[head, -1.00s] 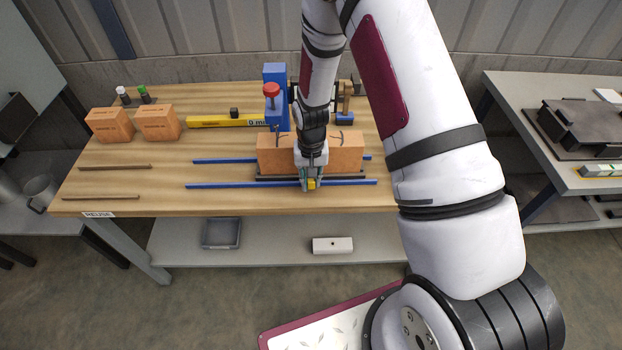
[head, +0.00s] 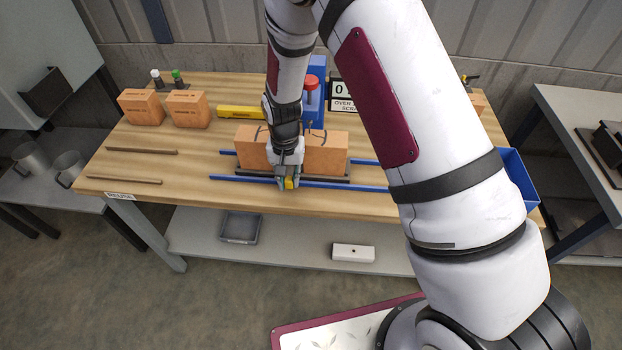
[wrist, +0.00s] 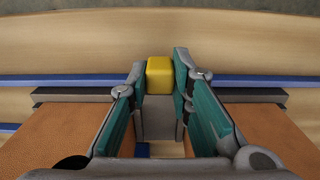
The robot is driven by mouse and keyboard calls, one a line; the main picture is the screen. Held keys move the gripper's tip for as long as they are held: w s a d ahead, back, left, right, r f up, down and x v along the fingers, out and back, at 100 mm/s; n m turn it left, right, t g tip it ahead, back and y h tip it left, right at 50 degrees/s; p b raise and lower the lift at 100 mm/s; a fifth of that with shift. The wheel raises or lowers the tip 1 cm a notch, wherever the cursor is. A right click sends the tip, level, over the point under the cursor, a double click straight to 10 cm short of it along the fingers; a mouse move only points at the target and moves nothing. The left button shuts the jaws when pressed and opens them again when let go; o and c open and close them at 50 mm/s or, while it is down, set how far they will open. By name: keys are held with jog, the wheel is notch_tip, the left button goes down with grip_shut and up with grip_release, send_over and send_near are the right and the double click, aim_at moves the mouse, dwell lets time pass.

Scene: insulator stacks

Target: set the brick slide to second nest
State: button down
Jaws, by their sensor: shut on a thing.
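The brick slide (head: 326,179) is a dark flat carriage on two blue rails (head: 365,186), near their left end. Two orange bricks (head: 323,152) stand on it, one each side of my gripper (head: 289,180). In the wrist view, my gripper (wrist: 159,88) has its fingers on either side of a grey post with a yellow top (wrist: 160,75) at the slide's front edge, and it is shut on this handle. The slide's dark edge (wrist: 70,96) and a brick (wrist: 55,132) also show there. My wrist hides the middle of the slide. I cannot make out the nests.
A blue press-like stand with a red knob (head: 312,84) rises behind the slide, beside a sign (head: 341,95). Two loose bricks (head: 187,109), a yellow bar (head: 238,112) and thin brown strips (head: 142,151) lie left. A blue bin (head: 518,178) is at the right edge.

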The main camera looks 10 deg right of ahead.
jog(key=shift+w+a+b, duration=0.2)
jog(key=shift+w+a, duration=0.05)
jog(key=shift+a, duration=0.5)
jog(key=shift+w+a+b, duration=0.15)
jog(key=shift+w+a, duration=0.1)
jog(key=shift+a, duration=0.5)
jog(key=shift+w+a+b, duration=0.2)
jog(key=shift+w+a, duration=0.05)
jog(key=shift+a, duration=0.5)
jog(key=shift+a, duration=0.1)
jog(key=c, duration=1.4)
grip_release()
jog(key=shift+c, duration=0.2)
jog(key=shift+r, duration=0.2)
notch_tip(320, 180, up, 12)
jog(key=shift+f, duration=0.2)
